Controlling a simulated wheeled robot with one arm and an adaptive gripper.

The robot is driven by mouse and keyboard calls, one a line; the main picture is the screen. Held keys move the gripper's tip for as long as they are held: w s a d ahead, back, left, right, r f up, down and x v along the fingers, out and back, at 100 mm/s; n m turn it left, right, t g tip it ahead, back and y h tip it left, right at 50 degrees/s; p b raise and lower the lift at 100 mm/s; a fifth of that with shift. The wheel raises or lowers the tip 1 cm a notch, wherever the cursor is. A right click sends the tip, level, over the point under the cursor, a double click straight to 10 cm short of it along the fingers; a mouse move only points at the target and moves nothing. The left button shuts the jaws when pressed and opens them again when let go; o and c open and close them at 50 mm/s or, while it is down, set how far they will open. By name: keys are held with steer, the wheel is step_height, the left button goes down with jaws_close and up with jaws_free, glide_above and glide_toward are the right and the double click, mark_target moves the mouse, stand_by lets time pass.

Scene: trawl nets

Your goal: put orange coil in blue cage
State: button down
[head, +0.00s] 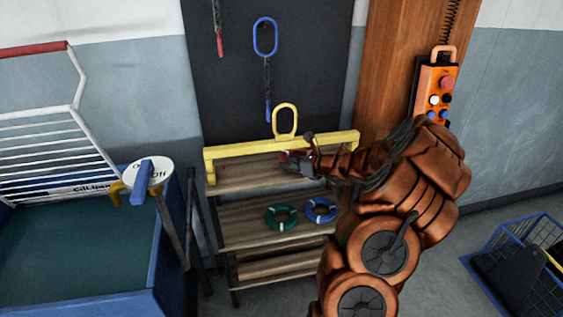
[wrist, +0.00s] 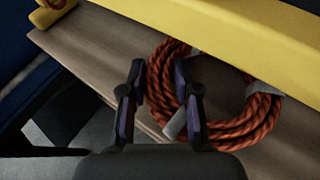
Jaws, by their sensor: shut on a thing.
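The orange coil (wrist: 245,130) is a ring of twisted orange rope with pale bands, lying on the wooden upper shelf under a yellow beam. My gripper (wrist: 162,95) has its two dark fingers on either side of the coil's left strands and is shut on them. In the head view my gripper (head: 298,163) is at the upper shelf, and the coil is mostly hidden behind it and my arm. The blue cage (head: 540,232) is a blue wire basket on the floor at the lower right, partly cut off by the frame, with a dark panel at its front.
The yellow beam (head: 245,151) with a ring runs just above the upper shelf (head: 240,180). A green ring (head: 281,218) and a blue ring (head: 320,210) lie on the shelf below. A blue tank (head: 85,297) stands left. An orange control box (head: 437,92) hangs on a wooden post.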

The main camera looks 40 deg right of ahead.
mark_target(286, 160)
steer(key=shift+w+a+r, duration=0.1)
steer(key=shift+w+a, duration=0.05)
steer(key=shift+w, duration=0.4)
steer(key=x, duration=0.3)
steer(key=shift+r, duration=0.15)
steer(key=shift+f, duration=0.35)
steer(key=shift+f, duration=0.1)
steer(key=c, duration=0.8)
jaws_free()
steer(key=shift+p, duration=0.3)
steer(key=v, duration=1.2)
steer(key=shift+b, duration=0.3)
